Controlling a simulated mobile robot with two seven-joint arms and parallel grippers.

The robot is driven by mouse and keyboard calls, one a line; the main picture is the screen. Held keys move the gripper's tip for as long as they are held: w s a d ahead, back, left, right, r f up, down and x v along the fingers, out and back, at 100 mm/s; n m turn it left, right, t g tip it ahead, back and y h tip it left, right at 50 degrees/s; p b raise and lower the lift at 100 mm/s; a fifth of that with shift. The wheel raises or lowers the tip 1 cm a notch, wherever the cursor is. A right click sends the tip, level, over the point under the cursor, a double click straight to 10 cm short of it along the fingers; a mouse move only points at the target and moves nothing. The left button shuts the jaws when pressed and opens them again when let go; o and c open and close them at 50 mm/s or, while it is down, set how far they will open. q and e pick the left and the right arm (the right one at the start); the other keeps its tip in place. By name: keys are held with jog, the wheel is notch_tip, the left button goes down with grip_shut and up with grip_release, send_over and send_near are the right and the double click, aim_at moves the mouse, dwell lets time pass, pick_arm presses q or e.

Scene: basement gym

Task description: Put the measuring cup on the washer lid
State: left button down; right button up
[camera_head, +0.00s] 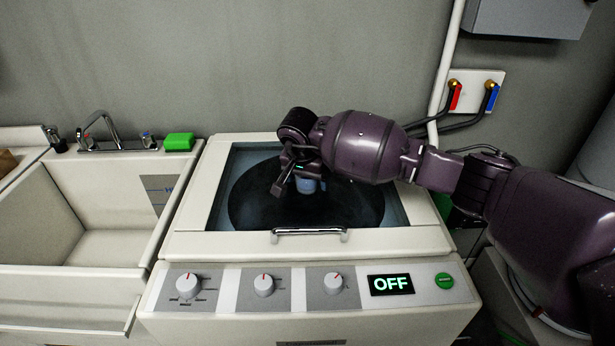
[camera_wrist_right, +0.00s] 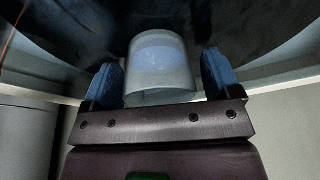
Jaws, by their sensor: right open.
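The measuring cup (camera_head: 307,185) is a small, pale blue, see-through cup on the dark window of the washer lid (camera_head: 216,188), partly hidden behind my right gripper (camera_head: 291,180). In the right wrist view the cup (camera_wrist_right: 160,62) sits between the two blue finger pads of my right gripper (camera_wrist_right: 163,78). The fingers are apart, with a gap visible on each side of the cup. The lid is closed, with a metal handle at its front edge. My left gripper is not in view.
A sink (camera_head: 105,235) with a faucet (camera_head: 98,130) stands left of the washer, with a green sponge (camera_head: 179,142) on its back ledge. The washer's front panel has knobs and an OFF display (camera_head: 391,284). Pipes and a wall valve plate (camera_head: 472,92) are behind my right arm.

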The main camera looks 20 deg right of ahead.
aim_at(303, 180)
jog(key=shift+r, duration=0.1)
jog(key=shift+r, duration=0.3)
jog(key=v, duration=0.9)
jog(key=shift+s+a+r, duration=0.1)
jog(key=shift+r, duration=0.25)
jog(key=shift+v, duration=0.95)
jog(key=shift+s, duration=0.1)
